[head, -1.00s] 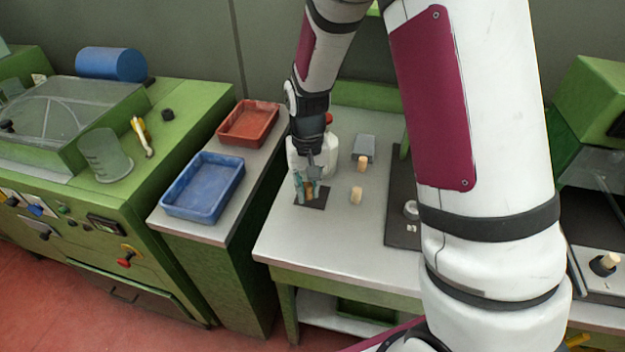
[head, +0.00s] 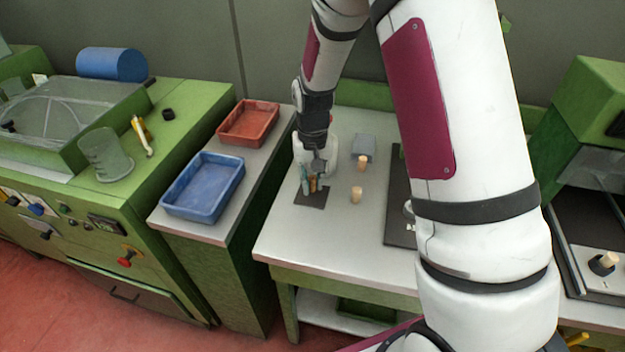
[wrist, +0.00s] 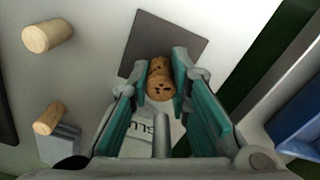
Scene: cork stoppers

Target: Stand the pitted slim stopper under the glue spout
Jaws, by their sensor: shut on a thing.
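The pitted slim stopper (wrist: 160,80) is tan with dark pits and lies between my fingertips in the wrist view. My gripper (head: 311,184) is shut on it; the fingers also show in the wrist view (wrist: 164,82). They are low over the dark square mat (head: 311,203), whose bare part shows ahead of the stopper (wrist: 190,38). I cannot tell whether the stopper touches the mat. The white glue bottle (head: 301,158) stands behind my gripper, partly hidden by it; its lettered label (wrist: 146,138) shows between my fingers. The spout is not clearly visible.
Two paler stoppers (head: 356,195) (head: 363,163) stand right of my gripper, the farther one by a grey block (head: 363,145). A blue tray (head: 203,188) and a red tray (head: 248,122) are left. Bare tabletop lies in front of the mat.

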